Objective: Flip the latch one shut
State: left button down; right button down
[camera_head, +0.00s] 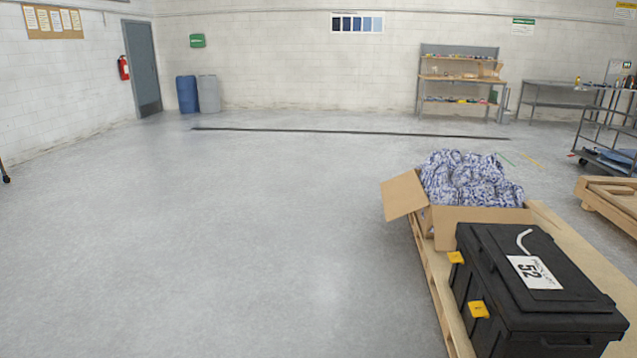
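A black lidded case (535,270) sits on a wooden pallet at the lower right, with its lid down. Two yellow latches are on its left side. The farther latch (456,257) is near the lid's edge, and the nearer latch (478,309) is lower in the picture. Both seem to stick out from the case, but they are too small to tell for sure whether either is shut. Which of them is latch one does not show. A white label with "52" (533,272) lies on the lid. Neither of my grippers is in view.
An open cardboard box (482,227) with blue-and-white cloth stands behind the case on the pallet (429,270). A wooden pallet (610,200) and a cart (606,140) are at the right. The grey floor (250,230) left of the case is clear.

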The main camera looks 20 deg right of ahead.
aim_at(455, 257)
jog(key=i+z, duration=0.4)
jog(key=i+j+z, duration=0.1)
jog(key=i+z, duration=0.15)
jog(key=z, duration=0.2)
jog(key=i+j+z, duration=0.2)
jog(key=z, duration=0.2)
jog(key=i+j+z, duration=0.4)
jog(key=k+l, duration=0.1)
